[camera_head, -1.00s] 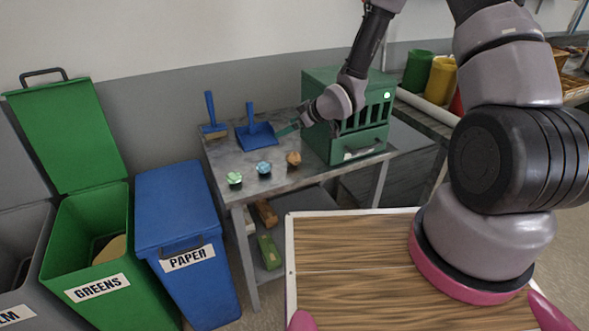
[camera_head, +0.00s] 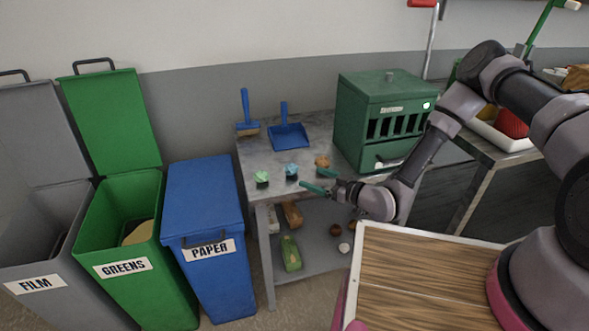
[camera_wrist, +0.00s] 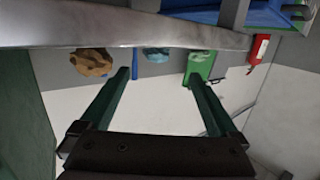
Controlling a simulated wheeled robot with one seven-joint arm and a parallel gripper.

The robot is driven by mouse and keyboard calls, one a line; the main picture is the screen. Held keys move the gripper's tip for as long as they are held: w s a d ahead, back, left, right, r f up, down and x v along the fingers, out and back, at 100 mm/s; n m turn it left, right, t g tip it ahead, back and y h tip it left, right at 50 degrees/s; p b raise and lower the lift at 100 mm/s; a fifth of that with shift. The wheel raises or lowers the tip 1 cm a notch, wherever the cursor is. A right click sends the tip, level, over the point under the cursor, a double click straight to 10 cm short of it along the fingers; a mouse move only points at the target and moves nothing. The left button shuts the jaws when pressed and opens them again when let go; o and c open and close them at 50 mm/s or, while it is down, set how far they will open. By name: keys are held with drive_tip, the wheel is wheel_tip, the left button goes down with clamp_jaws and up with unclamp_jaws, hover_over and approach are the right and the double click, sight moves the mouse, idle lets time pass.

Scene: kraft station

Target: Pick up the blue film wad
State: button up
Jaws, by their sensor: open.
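The blue film wad (camera_head: 291,170) sits on the front part of the grey metal table, between a pale green wad (camera_head: 262,177) on its left and a brown wad (camera_head: 322,161) on its right. My gripper (camera_head: 315,179) is open and empty, at the table's front edge, just right of the blue wad and apart from it. In the wrist view, which looks upside down, a light blue lump (camera_wrist: 156,53) shows between and beyond the green fingers, beside the brown wad (camera_wrist: 92,62). The pale green wad is not clear there.
A green slatted cabinet (camera_head: 385,115) stands close behind my wrist. Film (camera_head: 40,270), greens (camera_head: 125,265) and paper (camera_head: 205,250) bins stand left. A lower shelf holds several things.

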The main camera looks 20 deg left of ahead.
sight(297, 170)
drive_tip(key=x, duration=0.9)
drive_tip(key=shift+w+d, duration=0.1)
drive_tip(key=shift+w, duration=0.15)
drive_tip(key=c, duration=1.4)
